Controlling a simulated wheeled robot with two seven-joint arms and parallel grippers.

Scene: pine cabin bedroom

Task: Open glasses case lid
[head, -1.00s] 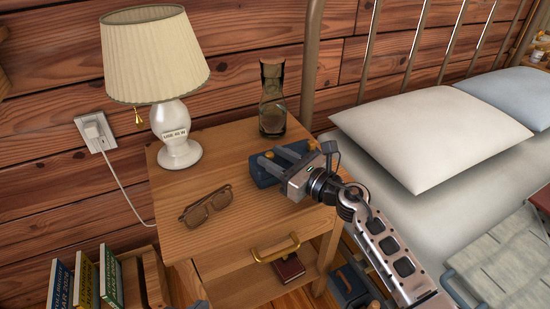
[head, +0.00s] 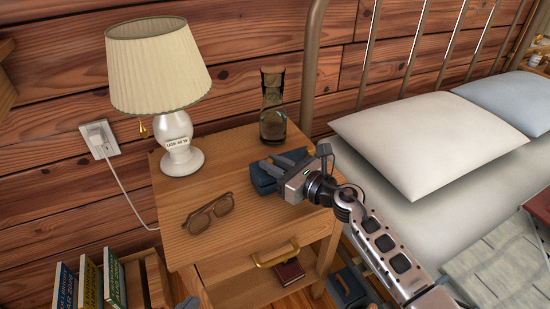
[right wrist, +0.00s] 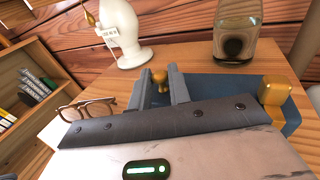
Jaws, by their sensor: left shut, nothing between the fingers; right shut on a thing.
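The glasses case (head: 263,181) is a blue box with brass fittings on the nightstand's right side. It also shows in the right wrist view (right wrist: 292,118). My right gripper (head: 280,165) is at the case, its fingers shut on a small brass knob (right wrist: 159,79) of the case. The gripper body hides much of the case, and I cannot tell whether the lid is raised. A small grey tip of my left gripper (head: 190,302) shows at the bottom edge, away from the case.
The wooden nightstand (head: 240,235) holds a white lamp (head: 178,140) at the back left and a glass carafe (head: 272,122) behind the case. The bed with a white pillow (head: 425,145) is to the right. A crate with books (head: 88,285) stands at lower left.

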